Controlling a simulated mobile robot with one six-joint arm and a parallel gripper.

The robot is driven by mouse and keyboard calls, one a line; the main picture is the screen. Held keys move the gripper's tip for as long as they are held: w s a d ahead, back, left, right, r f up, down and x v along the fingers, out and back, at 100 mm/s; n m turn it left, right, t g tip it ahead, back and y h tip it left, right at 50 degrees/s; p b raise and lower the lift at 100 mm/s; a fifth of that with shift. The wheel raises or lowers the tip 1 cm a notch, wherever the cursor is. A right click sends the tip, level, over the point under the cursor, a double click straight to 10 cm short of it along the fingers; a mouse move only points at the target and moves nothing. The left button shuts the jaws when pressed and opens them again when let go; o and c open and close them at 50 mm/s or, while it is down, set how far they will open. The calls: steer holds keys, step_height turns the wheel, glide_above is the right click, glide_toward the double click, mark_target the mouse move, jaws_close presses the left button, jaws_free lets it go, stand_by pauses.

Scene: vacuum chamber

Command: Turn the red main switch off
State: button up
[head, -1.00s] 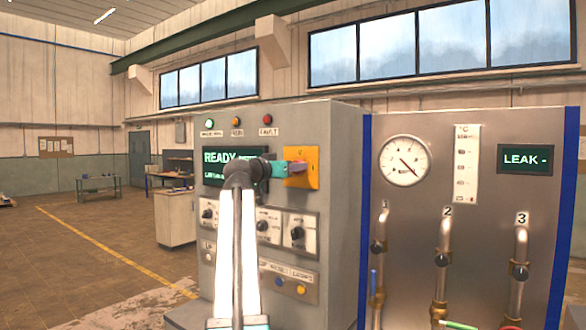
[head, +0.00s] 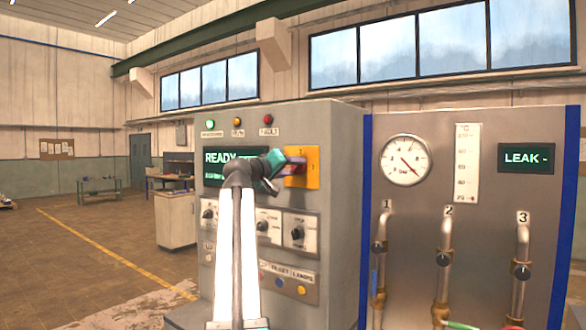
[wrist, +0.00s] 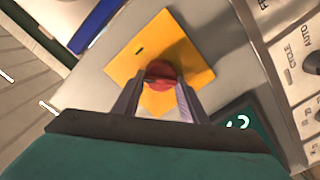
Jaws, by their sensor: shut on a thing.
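The red main switch (wrist: 160,74) sits on a yellow square plate (head: 313,168) on the front of the grey cabinet. In the wrist view the plate (wrist: 190,62) looks turned, with the red knob near its middle. My gripper (head: 298,168) reaches the plate from the left in the head view. In the wrist view my gripper (wrist: 159,88) has its two fingers on either side of the red knob, shut on it. The fingers hide part of the knob, and its exact angle is hard to tell.
A green READY display (head: 229,166) and a row of black knobs (head: 297,232) are on the same cabinet. Indicator lamps (head: 238,121) are above. To the right stands a panel with a round gauge (head: 405,163) and valved pipes (head: 443,258).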

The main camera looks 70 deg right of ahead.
steer(key=n+p, duration=0.1)
steer(key=n, duration=0.4)
steer(key=shift+w+f+n+p, duration=0.15)
steer(key=shift+n+p, duration=1.05)
steer(key=shift+n, duration=1.3)
steer(key=shift+f, duration=0.1)
steer(key=o, duration=1.1)
steer(key=shift+c, duration=0.2)
